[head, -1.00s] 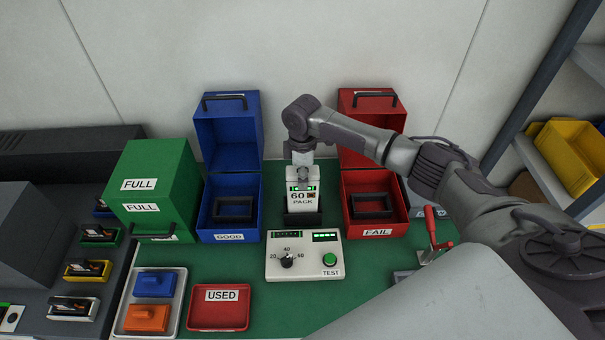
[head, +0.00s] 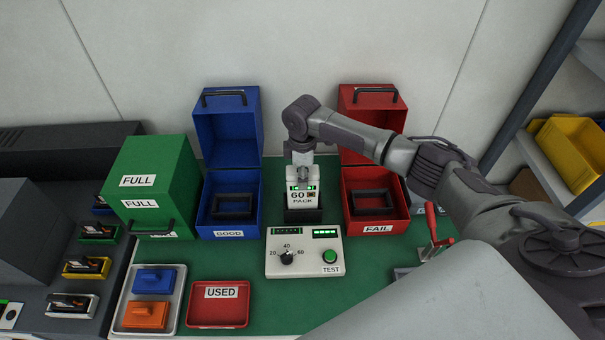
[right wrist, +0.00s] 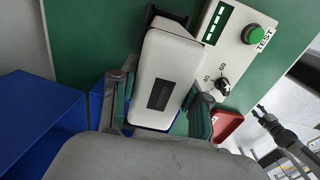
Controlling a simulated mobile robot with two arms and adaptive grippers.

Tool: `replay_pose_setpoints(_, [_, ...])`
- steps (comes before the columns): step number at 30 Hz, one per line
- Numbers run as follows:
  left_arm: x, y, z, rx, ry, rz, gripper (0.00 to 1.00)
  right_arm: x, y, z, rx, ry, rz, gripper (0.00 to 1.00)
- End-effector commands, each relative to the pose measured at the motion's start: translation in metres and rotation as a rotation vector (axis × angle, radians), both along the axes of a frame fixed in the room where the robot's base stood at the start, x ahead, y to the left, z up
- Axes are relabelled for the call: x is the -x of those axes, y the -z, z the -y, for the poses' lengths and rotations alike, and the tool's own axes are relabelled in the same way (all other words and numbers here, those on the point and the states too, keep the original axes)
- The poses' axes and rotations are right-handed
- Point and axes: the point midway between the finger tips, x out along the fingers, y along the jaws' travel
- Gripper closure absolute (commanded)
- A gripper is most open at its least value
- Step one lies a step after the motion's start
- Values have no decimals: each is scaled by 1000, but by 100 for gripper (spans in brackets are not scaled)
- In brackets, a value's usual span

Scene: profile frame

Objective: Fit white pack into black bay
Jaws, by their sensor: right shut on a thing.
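The white pack (head: 302,199), marked 60 PACK with small green lights, stands upright with its lower end inside the black bay (head: 303,216) behind the tester. My right gripper (head: 302,181) comes down from above and is shut on the pack's upper part. In the right wrist view the pack (right wrist: 172,65) lies between the two fingers of my gripper (right wrist: 160,112), and part of the black bay (right wrist: 165,14) shows at its far end. How deep the pack sits inside is hidden by the bay's front wall.
The tester (head: 304,252) with a dial and green TEST button stands in front. An open blue GOOD box (head: 228,236) is on the left, an open red FAIL box (head: 377,229) on the right. A red USED tray (head: 218,318) lies front left.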

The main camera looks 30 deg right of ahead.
Motion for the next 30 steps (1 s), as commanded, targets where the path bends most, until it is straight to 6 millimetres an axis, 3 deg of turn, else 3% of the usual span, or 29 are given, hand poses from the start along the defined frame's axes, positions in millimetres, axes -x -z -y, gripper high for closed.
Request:
replay_pose_setpoints(1, [0,0,0,0,0,0,60,-1,-1,0,-1,0,3,52])
replay_pose_setpoints(6, [0,0,0,0,0,0,60,0,-1,0,0,0,1,24])
replay_pose_setpoints(17, [1,0,-2,-2,0,-1,60,0,-3,0,0,0,0,24])
replay_pose_setpoints(23, [0,0,-1,-1,0,-1,60,-1,-32,0,-1,-1,4,24])
replay_pose_setpoints(30, [0,0,0,0,0,0,60,-1,-84,0,-1,-1,5,24])
